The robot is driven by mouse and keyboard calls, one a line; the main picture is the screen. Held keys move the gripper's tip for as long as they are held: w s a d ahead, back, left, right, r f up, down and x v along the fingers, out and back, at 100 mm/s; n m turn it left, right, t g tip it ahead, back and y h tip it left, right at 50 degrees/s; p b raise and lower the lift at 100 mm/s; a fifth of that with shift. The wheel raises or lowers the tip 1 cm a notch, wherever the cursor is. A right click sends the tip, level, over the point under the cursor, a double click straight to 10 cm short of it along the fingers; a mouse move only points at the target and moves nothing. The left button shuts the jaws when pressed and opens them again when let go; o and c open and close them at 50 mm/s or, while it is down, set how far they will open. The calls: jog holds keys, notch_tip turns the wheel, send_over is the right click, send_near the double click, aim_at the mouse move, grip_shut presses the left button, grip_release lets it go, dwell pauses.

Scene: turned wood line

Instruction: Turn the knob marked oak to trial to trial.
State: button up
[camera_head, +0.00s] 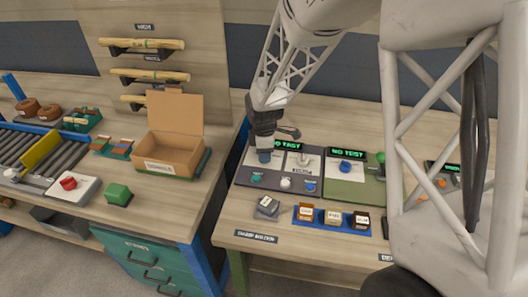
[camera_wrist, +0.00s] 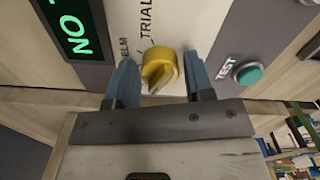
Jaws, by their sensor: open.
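A yellow knob (camera_wrist: 160,70) sits on a pale plate in the wrist view. The plate reads ELM and TRIAL beyond the knob; no oak mark is readable. I cannot tell which mark the knob points to. My gripper (camera_wrist: 161,84) is open, with one blue-grey finger on each side of the knob. Whether the fingers touch it is unclear. In the head view my gripper (camera_head: 265,154) is over the left panel (camera_head: 246,180), and it hides the knob there.
A green TEST button (camera_wrist: 248,73) is right of the knob, close to the right finger. A display reading NO (camera_wrist: 75,25) is at the upper left. In the head view, a green panel (camera_head: 345,190) with a blue knob stands to the right. Several small blocks sit on a blue tray (camera_head: 333,231) in front.

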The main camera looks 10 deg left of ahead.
jog(key=shift+c, duration=0.2)
jog(key=c, duration=0.6)
